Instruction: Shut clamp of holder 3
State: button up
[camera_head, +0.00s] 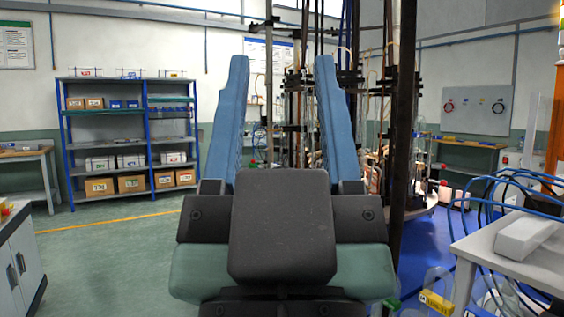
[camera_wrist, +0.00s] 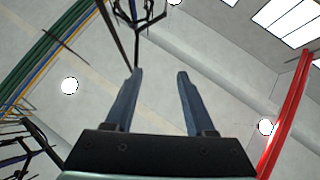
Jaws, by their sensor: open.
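My gripper (camera_head: 284,72) fills the middle of the head view, its two blue fingers pointing up and spread apart with nothing between them. In the wrist view my gripper (camera_wrist: 158,76) is open and empty against the ceiling. Behind the fingers in the head view stands a tall rack (camera_head: 347,80) of dark rods with glass tubes and clamps at several stations. Part of the rack is hidden by my gripper. I cannot tell which station is holder 3, or whether its clamp is open or shut.
A dark vertical post (camera_head: 402,120) stands right of my gripper. A white table (camera_head: 510,262) with blue hoses is at the lower right. A blue shelf (camera_head: 130,135) with boxes stands at the back left. The green floor (camera_head: 110,255) on the left is mostly clear.

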jog(key=shift+r+p, duration=0.4)
jog(key=c, duration=0.5)
notch_tip(320, 180, up, 19)
jog(key=p, duration=1.9)
grip_shut()
jog(key=shift+f, duration=0.1)
jog(key=shift+f, duration=0.1)
jog(key=shift+w, duration=0.1)
